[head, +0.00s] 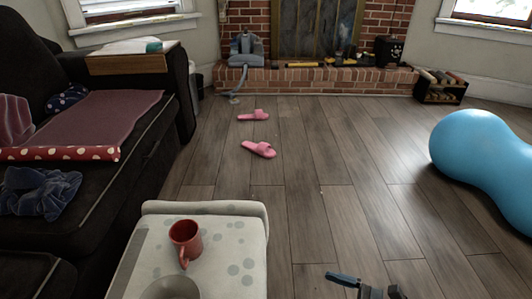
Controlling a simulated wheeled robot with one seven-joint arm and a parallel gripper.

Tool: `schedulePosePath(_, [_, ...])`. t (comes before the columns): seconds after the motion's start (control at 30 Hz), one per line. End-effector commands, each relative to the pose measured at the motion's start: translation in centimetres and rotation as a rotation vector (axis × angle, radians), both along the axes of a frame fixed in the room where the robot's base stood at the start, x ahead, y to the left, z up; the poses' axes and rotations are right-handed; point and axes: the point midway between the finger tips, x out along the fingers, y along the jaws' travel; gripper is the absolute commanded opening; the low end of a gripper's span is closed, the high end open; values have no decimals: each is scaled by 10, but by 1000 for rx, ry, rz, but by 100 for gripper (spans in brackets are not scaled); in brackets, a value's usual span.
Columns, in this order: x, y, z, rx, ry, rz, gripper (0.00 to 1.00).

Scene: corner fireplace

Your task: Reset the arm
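My gripper (378,291) shows only in part at the bottom edge of the head view, right of the middle, over the wooden floor. A short dark-blue bar (343,279) sticks out to its left; I cannot tell whether it is part of the gripper or a held thing. Dark finger-like pieces show beside it. The rest of the arm is out of view, and whether the gripper is open or shut is unclear.
A spotted ottoman (245,232) with a red mug (186,241) and a bowl (171,287) stands left of my gripper. A dark sofa (150,165) fills the left. Pink slippers (259,149) lie on the floor. A blue peanut-shaped ball (480,160) is at right. The middle floor is mostly clear.

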Motion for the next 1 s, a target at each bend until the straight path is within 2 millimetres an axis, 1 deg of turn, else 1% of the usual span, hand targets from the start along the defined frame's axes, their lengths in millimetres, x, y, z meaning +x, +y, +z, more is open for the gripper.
schedulePosePath(0.23, [-22,4,-25,-123,-16,-24,100])
schedulePosePath(0.3, [-31,5,-35,-172,-23,-31,100])
schedulePosePath(0.47, [-57,6,-59,-315,-51,-46,100])
schedulePosePath(0.57, [-78,5,-76,-431,-82,-51,100])
schedulePosePath(0.67, [-106,1,-93,-582,-126,-50,100])
schedulePosePath(0.73, [-131,-4,-104,-718,-175,-44,100])
schedulePosePath(0.8, [-157,-11,-110,-867,-240,-29,100])
schedulePosePath(0.9, [-190,-24,-109,-1076,-346,2,100])
schedulePosePath(0.97, [-209,-32,-102,-1199,-417,25,100])
schedulePosePath(1.0, [-220,-37,-96,-1278,-468,44,100])
